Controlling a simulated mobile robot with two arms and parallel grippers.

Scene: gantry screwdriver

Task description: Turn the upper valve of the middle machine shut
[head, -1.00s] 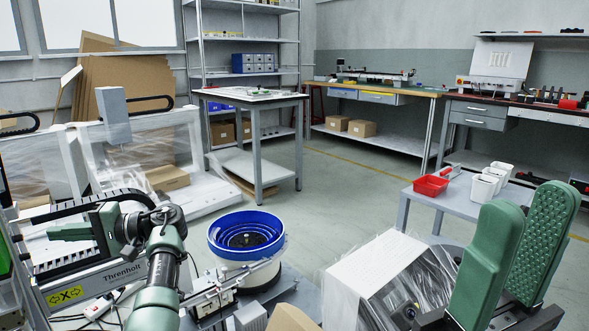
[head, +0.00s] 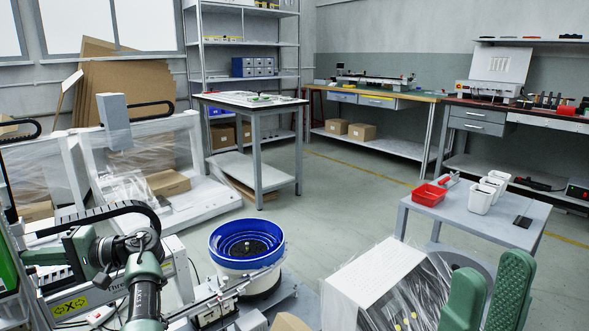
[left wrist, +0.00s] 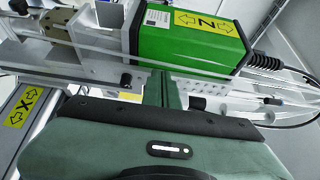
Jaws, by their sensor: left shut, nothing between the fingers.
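I cannot make out a valve in either view, nor tell which machine is the middle one. My left gripper (head: 38,258) points left over the gantry machine (head: 105,305) at the lower left in the head view. In the left wrist view its green fingers (left wrist: 164,90) are together and empty. They are in front of a pale perforated rail, below a green housing (left wrist: 205,32) marked Z; contact cannot be told. My right gripper (head: 491,268) shows at the lower right of the head view as two green fingers standing apart, with nothing seen between them.
A blue bowl feeder (head: 246,240) stands right of the left arm. A film-wrapped white box (head: 378,280) is beside my right gripper. A grey table (head: 480,222) holds a red bin (head: 428,195) and white bins (head: 481,198). The middle floor is clear.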

